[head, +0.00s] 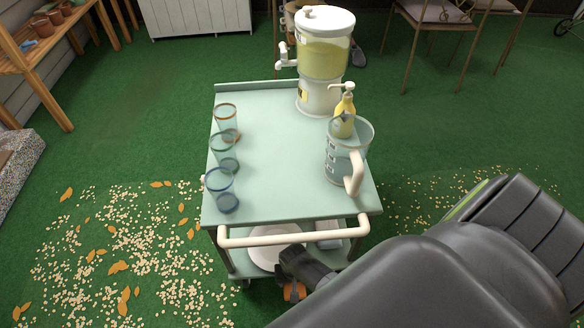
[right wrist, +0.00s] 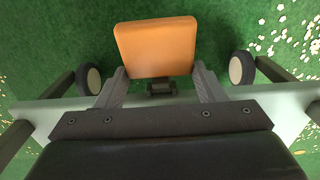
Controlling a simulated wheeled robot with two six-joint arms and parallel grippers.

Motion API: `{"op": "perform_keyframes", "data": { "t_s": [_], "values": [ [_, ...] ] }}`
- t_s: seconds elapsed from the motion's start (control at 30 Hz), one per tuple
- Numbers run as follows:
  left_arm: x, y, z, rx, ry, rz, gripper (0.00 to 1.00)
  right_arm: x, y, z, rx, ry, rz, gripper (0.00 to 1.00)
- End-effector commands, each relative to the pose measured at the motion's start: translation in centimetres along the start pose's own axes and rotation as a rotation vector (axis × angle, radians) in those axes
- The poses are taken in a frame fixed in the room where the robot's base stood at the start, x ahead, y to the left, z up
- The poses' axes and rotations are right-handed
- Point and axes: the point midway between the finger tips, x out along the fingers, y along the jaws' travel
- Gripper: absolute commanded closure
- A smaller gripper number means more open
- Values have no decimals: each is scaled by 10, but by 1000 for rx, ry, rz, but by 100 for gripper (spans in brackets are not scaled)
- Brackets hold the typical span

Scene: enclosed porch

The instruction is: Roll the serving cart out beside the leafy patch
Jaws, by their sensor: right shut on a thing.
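The serving cart (head: 270,140) has a pale green top and a cream handle bar (head: 294,237) at its near side. The leafy patch (head: 118,266), pale flecks with orange leaves, lies on the floor at the cart's left. My right gripper (head: 292,282) is low at the cart's near end, below the handle bar. It is shut on an orange pedal-like pad (right wrist: 155,45), with a dark wheel (right wrist: 243,68) on either side in the right wrist view. The pad is partly hidden by my gripper in the head view. My left gripper is not in view.
The cart carries a drink dispenser (head: 323,60), a pump bottle (head: 344,117), a clear pitcher (head: 346,150) and three glasses (head: 221,190). A white dish (head: 268,252) sits on the lower shelf. A wooden shelf (head: 40,58) and chairs stand farther back.

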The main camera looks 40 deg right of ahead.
Motion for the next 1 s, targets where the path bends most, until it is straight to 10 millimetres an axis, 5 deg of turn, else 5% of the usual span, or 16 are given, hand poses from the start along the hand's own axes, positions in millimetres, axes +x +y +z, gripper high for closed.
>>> {"op": "perform_keyframes", "data": {
  "t_s": [0.43, 0.47, 0.5, 0.63, 1.0],
  "values": [
    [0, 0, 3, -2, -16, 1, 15, 0, 4, -2, -1, 5, 5, 100],
    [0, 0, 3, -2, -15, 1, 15, 0, 4, -2, -1, 5, 5, 33],
    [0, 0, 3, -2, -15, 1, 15, 0, 3, -2, -1, 5, 4, 28],
    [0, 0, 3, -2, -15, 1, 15, 0, 3, -2, -1, 5, 3, 12],
    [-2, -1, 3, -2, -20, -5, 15, -6, 2, -2, 0, 5, 1, 12]
  ]
}}
